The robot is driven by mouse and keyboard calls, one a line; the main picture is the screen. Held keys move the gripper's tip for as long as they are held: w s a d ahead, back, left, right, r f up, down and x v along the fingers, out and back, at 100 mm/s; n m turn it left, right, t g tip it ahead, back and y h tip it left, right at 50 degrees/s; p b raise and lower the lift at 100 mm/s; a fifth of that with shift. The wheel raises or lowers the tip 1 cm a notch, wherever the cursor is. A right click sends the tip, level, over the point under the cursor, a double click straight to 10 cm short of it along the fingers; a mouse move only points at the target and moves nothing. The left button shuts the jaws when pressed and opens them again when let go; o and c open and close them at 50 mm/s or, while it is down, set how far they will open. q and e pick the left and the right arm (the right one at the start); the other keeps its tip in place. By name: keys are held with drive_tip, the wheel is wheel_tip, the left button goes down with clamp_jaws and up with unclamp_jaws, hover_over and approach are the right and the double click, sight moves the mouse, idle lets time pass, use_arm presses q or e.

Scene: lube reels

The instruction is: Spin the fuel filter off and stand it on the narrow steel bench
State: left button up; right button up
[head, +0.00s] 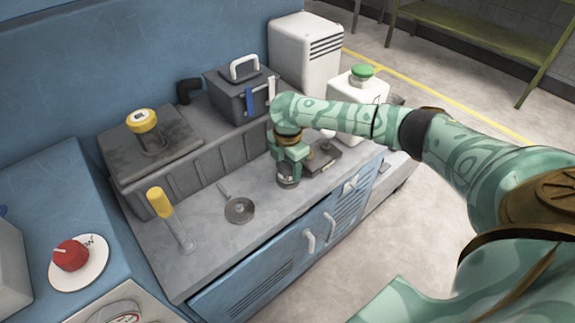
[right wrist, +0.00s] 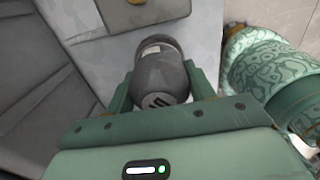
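The fuel filter is a dark grey cylinder (head: 288,181) seen just below my right gripper (head: 289,165) in the head view. In the right wrist view the filter (right wrist: 161,75) sits between the two green fingers of that gripper (right wrist: 160,88), with both fingers against its sides. The gripper is shut on it. The filter is over the grey steel bench top (head: 215,258), at its right half. I cannot tell whether its base touches the bench. My left gripper is not in view.
A dark engine block (head: 225,150) with a yellow-capped neck (head: 145,120) runs behind the bench. A yellow-handled tool (head: 160,203) and a round strainer (head: 239,209) lie left of the filter. A dark flat plate (head: 322,158) and a green-capped white jug (head: 357,88) are right.

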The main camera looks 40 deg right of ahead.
drive_tip(key=shift+c, duration=0.9)
drive_tip(key=n, duration=0.3)
drive_tip(key=shift+n, duration=1.1)
drive_tip(key=shift+s+f+n, duration=0.1)
drive_tip(key=shift+n, duration=1.1)
drive_tip(key=n, duration=0.2)
drive_tip(key=shift+n, duration=0.4)
drive_tip(key=n+b, duration=0.1)
drive_tip(key=n, duration=0.2)
drive_tip(key=shift+s+f, duration=0.1)
drive_tip(key=shift+n, duration=1.1)
